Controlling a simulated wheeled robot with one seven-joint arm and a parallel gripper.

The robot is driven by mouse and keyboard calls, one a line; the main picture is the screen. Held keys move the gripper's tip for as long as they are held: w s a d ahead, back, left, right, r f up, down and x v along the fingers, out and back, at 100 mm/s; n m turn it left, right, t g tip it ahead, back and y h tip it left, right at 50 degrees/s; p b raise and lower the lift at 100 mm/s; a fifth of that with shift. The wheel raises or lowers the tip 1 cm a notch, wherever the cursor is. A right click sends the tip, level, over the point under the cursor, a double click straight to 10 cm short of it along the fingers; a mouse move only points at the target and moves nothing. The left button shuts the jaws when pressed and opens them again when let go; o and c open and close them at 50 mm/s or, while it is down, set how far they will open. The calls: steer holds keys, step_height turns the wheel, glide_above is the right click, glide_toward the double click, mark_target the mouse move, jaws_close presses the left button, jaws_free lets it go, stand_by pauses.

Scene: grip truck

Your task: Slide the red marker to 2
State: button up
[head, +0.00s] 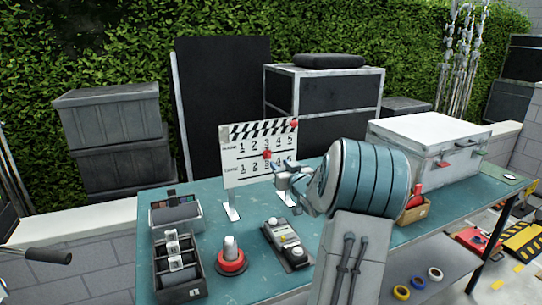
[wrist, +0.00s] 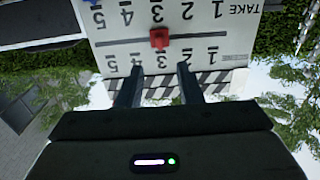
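A white slate board (head: 243,163) stands on the teal table, with two rows of numbers 1 to 5 and a striped clapper bar along its top. The red marker (head: 267,154) sits on the rail between the rows, at 3. In the wrist view the board appears upside down, with the red marker (wrist: 159,38) between the two 3s. My gripper (head: 280,172) is in front of the board's lower right part and hides some numbers in the head view. Its two fingers (wrist: 160,68) are apart and empty; the marker shows just beyond their tips, lined up with the gap.
The table (head: 212,193) also holds a box of dark slots (head: 178,285), a red-based knob (head: 231,260), a grey control box (head: 287,245) and a large white case (head: 420,143). A blue marker (wrist: 92,3) shows at the wrist view's top edge.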

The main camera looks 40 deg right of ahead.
mark_target(270, 155)
steer(key=p+x, duration=0.1)
steer(key=x, duration=0.7)
steer(key=shift+w+d, duration=0.15)
steer(key=shift+w, duration=0.2)
jaws_close()
